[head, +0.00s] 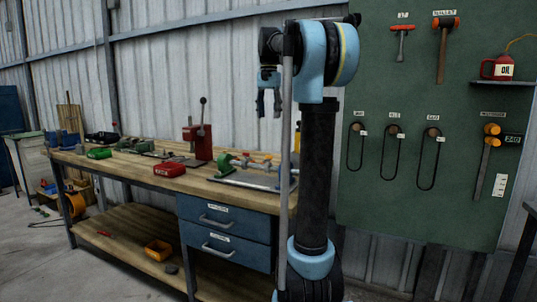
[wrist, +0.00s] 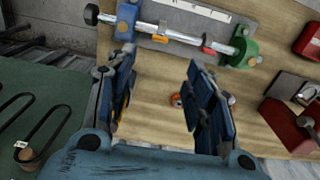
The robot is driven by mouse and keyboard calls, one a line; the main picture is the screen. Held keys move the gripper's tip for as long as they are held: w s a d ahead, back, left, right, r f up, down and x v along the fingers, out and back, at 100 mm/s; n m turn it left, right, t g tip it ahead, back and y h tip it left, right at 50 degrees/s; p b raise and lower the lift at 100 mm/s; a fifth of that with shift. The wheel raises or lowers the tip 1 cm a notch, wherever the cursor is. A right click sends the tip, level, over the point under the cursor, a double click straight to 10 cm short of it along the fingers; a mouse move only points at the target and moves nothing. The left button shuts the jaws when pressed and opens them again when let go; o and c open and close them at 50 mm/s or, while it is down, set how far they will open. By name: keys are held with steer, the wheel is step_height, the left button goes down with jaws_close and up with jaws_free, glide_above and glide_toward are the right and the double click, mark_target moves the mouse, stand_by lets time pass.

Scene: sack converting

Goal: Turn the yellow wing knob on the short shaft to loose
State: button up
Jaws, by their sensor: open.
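A metal shaft (wrist: 180,38) runs between a blue block (wrist: 127,20) and a green block (wrist: 242,47) on a grey plate at the top of the wrist view. The fixture's green block also shows on the bench in the head view (head: 222,162). My gripper (head: 269,114) is open and empty, pointing down above the bench, apart from the shaft (wrist: 160,58).
A red press (head: 198,141) stands left of the fixture on the wooden bench (head: 150,178). A small orange item (wrist: 176,100) shows between my fingers, lower on the bench. A green tool board (head: 375,210) stands at the right, with hanging black loops. Bench wood before the fixture is mostly clear.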

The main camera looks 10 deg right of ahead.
glide_toward(269, 157)
steer(key=f, duration=0.8)
steer(key=shift+w, duration=0.3)
steer(key=shift+c, duration=0.5)
steer(key=c, duration=1)
